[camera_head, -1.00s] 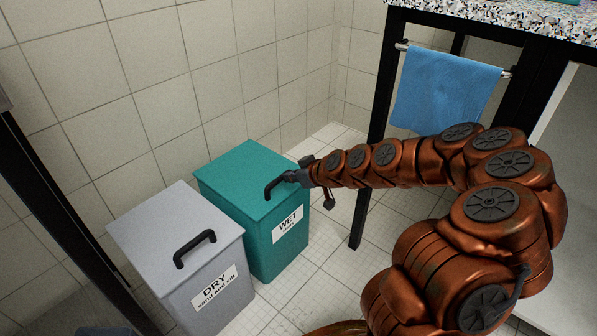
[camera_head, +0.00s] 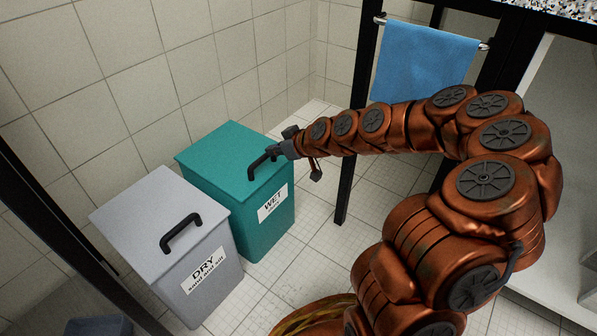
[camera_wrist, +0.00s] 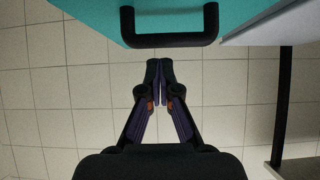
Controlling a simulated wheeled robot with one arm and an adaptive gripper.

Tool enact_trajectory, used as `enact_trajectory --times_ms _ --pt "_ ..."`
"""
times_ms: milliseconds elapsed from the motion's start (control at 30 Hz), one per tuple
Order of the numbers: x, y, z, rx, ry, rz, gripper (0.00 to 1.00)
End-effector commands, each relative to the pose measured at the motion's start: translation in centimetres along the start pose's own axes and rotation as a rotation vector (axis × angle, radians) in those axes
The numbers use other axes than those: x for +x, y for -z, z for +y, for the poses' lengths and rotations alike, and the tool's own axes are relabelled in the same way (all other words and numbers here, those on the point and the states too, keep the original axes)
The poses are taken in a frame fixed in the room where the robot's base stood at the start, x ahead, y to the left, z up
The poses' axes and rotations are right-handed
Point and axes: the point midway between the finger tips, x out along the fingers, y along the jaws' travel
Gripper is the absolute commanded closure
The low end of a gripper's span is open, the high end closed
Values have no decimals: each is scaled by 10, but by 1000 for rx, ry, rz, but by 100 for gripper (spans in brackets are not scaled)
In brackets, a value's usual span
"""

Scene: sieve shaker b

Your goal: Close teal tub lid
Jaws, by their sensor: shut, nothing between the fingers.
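The teal tub (camera_head: 262,224) labelled WET stands on the floor by the wall in the head view. Its teal lid (camera_head: 222,150) lies flat across the top and looks down, though a small gap could not be made out. The black lid handle (camera_head: 257,166) is near the lid's front edge and also shows in the wrist view (camera_wrist: 170,41). My gripper (camera_head: 272,151) is beside the handle in the head view. In the wrist view my gripper (camera_wrist: 159,66) has its fingers together and empty, pointing at the handle, with a small visible gap between them.
A grey tub (camera_head: 205,285) labelled DRY stands to the left, with its own black handle (camera_head: 181,232). A table with black legs (camera_head: 353,160) and a blue towel (camera_head: 424,62) on a rail is behind my arm. Tiled floor (camera_head: 310,235) is open right of the teal tub.

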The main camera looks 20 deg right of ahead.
Motion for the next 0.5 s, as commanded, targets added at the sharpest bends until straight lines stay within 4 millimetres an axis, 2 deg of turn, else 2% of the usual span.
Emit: enact_trajectory --times_ms 500 --pt "-24 -46 2 4 -5 4 100"
